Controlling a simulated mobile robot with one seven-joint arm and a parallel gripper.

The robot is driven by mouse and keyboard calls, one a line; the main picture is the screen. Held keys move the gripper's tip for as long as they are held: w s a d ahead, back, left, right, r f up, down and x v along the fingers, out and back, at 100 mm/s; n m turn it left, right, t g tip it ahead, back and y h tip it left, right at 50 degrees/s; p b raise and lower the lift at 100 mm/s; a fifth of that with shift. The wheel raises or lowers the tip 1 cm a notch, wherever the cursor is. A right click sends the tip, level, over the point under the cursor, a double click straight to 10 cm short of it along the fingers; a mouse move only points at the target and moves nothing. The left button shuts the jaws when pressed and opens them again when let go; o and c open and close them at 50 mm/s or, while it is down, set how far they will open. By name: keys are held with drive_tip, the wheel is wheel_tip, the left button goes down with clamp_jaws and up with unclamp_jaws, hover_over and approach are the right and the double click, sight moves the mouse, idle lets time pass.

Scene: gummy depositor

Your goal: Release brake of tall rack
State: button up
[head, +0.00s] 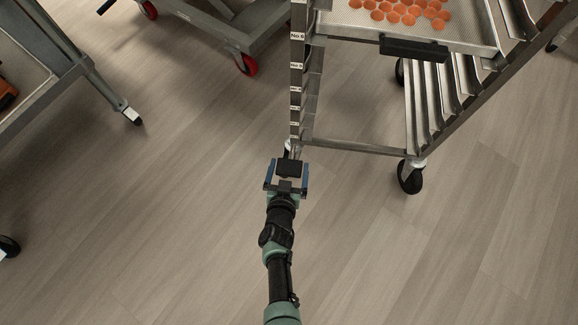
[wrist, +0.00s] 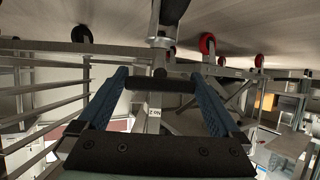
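The tall rack (head: 300,75) is a metal frame with slanted shelf rails and number labels on its near-left post. Its right caster (head: 410,176) has a black wheel. Its near-left caster (head: 288,147) is mostly hidden beyond my gripper (head: 287,176). My gripper is low at that corner post, its blue fingers spread apart. A dark bar (wrist: 160,86) lies between the fingertips in the wrist view; I cannot tell whether it is the brake pedal or whether the fingers touch it. The wrist view is upside down and shows a pale caster fork (wrist: 160,38) beyond the bar.
A tray of orange gummies (head: 362,20) with a dark handle (head: 413,47) sits in the rack. A metal cart with red wheels (head: 246,65) stands at the upper left. Another table on casters (head: 60,85) is at the far left. The floor (head: 170,210) around my arm is clear.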

drive_tip(key=p+v, duration=0.7)
drive_tip(key=v, duration=0.6)
drive_tip(key=shift+f, duration=0.1)
